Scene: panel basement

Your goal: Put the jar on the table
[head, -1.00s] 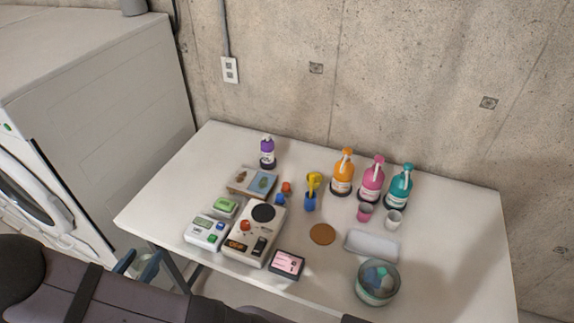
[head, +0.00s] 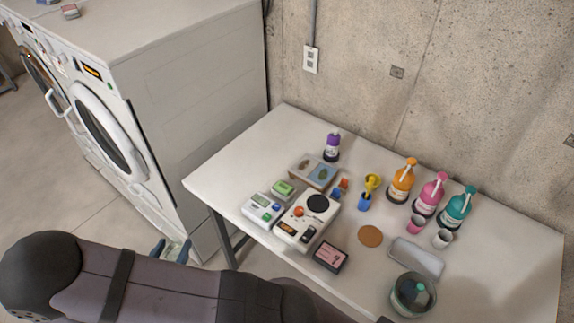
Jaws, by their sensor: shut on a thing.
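My gripper (head: 170,252) shows its blue fingers past the edge of my arm, left of the table's front left corner and in front of the washing machine's lower side. It is shut on a small pale, clear-looking thing, which I take to be the jar (head: 177,247). My arm hides much of it, so its shape and lid are unclear. The white table (head: 240,165) stands to the right of my gripper, against the concrete wall. The held thing is off the table.
A purple bottle (head: 332,148), a picture tray (head: 300,166), a device with a black disc (head: 290,234), a cork coaster (head: 370,236), pump bottles (head: 401,184) and a round container (head: 397,301) occupy the table. Its left end is bare. A washing machine (head: 190,90) stands left.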

